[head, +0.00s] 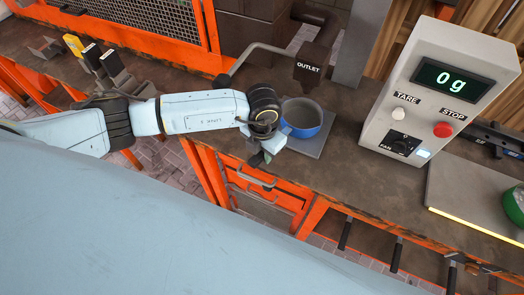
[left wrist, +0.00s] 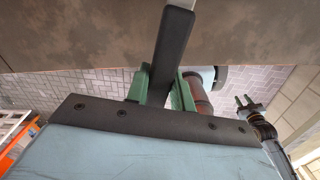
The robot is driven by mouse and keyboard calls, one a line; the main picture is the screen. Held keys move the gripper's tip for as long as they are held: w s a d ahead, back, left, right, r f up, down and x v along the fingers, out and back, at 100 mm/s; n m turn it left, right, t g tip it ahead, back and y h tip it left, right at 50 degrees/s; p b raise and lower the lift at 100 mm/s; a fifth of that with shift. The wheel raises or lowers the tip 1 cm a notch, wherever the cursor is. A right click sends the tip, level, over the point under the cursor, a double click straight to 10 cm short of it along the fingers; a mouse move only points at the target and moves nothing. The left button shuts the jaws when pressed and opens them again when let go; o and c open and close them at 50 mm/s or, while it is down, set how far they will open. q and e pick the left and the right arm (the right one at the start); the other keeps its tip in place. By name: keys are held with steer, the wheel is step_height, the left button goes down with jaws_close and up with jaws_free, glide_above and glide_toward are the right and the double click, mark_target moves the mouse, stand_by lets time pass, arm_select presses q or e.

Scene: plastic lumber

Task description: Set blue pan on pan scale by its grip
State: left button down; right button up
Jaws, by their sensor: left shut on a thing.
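The blue pan (head: 301,117) has a grey inside and shows below the outlet in the head view, over a small grey plate (head: 318,141). I cannot tell whether its bottom touches this plate. My left gripper (head: 261,157) is at the pan's near left side. In the left wrist view its green fingers (left wrist: 161,88) are shut on the pan's dark straight grip (left wrist: 174,45). The head view hides most of the grip behind my wrist. A grey box with a display (head: 442,80) reads 0 g.
The outlet pipe (head: 309,65) hangs behind the pan. A wide grey plate with a lit yellow edge (head: 470,190) lies at right, with a green round thing (head: 515,205) at the picture's edge. Dark-handled tools (head: 103,62) stand at left. The orange bench front is close below my gripper.

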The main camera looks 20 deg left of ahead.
arm_select(q)
steer(key=c, duration=1.1)
jaws_free()
